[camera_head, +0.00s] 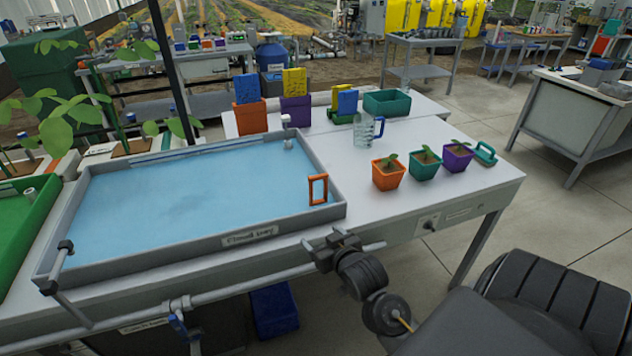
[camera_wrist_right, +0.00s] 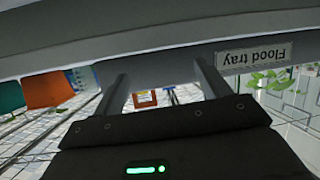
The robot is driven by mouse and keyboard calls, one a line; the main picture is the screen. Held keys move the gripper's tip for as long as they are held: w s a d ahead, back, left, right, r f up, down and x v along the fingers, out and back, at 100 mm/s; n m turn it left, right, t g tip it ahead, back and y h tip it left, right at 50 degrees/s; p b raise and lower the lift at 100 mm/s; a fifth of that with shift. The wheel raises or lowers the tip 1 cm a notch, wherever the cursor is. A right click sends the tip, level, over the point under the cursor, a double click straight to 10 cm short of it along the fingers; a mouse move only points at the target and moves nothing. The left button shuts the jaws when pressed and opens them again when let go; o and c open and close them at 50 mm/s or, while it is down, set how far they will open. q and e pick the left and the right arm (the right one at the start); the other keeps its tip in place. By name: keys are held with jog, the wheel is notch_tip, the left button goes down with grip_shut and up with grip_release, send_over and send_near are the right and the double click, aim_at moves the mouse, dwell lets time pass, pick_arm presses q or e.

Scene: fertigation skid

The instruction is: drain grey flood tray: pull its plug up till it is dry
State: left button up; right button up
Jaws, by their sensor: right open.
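The grey flood tray (camera_head: 255,238) sits on the bench with blue water across its floor; its label (camera_wrist_right: 253,54) shows upside down in the right wrist view. An orange frame-shaped handle (camera_head: 317,189) stands upright at the tray's right front inner side. What lies under it is not clear. In the right wrist view the small orange shape (camera_wrist_right: 145,98) between the fingers looks like this handle, some way beyond them. My right gripper (camera_head: 322,249) is open and empty, in front of the tray's front wall and apart from the handle. My left gripper is not in view.
Seedling pots, orange (camera_head: 388,174), teal (camera_head: 424,164) and purple (camera_head: 456,157), stand right of the tray. A clear jug (camera_head: 365,131) stands behind them. A grey rail (camera_head: 235,289) runs along the bench front. A green tray (camera_head: 22,222) lies at left.

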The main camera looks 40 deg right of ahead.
aim_at(319, 178)
jog(key=w+d+r+m+t+h, duration=0.2)
jog(key=w+d+r+t+h, duration=0.15)
jog(key=d+r, duration=0.4)
jog(key=shift+y, duration=0.45)
jog(key=x, duration=0.3)
jog(key=a+x, duration=0.1)
jog(key=x, duration=0.2)
jog(key=r+p+x, duration=0.1)
jog(key=x, duration=0.2)
jog(key=shift+w+a+r, duration=0.1)
jog(key=shift+w+a, duration=0.2)
jog(key=shift+w, duration=0.05)
jog(key=shift+x, duration=0.8)
jog(key=shift+c, duration=0.3)
